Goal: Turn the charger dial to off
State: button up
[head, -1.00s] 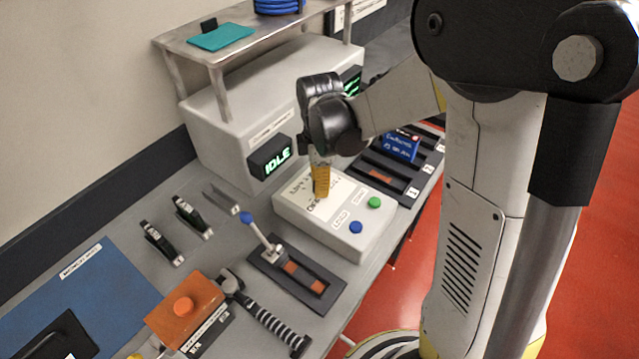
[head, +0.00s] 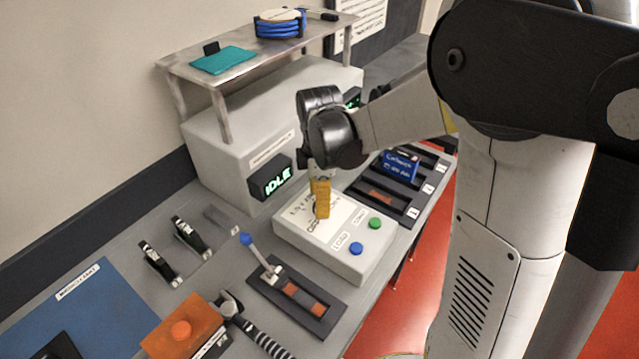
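A light grey control box (head: 290,236) sits on the bench, with a white label on its top, a blue button (head: 356,249) and a green button (head: 375,223). My gripper (head: 321,214), with yellow fingers, points down over the box's label area. The fingertips are at or just above the top. I cannot tell whether they touch it, or how far apart they are. No dial is clearly visible; one could be hidden behind my fingers. A dark display reading IDLE (head: 271,179) is on the large grey cabinet (head: 225,160) behind.
A lever with a blue knob (head: 246,239) stands left of the box. An orange box (head: 185,330) and a striped-handled tool (head: 262,340) lie in front. A blue sign (head: 399,165) and dark slots are to the right. A shelf (head: 180,60) overhangs the cabinet.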

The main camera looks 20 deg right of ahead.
notch_tip(320, 180, up, 10)
dwell(0.3)
jog(key=s+r+m+t, duration=0.1)
jog(key=s+m+t, duration=0.6)
jog(key=s+m, duration=0.7)
jog(key=shift+m+b, duration=0.3)
jog(key=shift+m, duration=0.7)
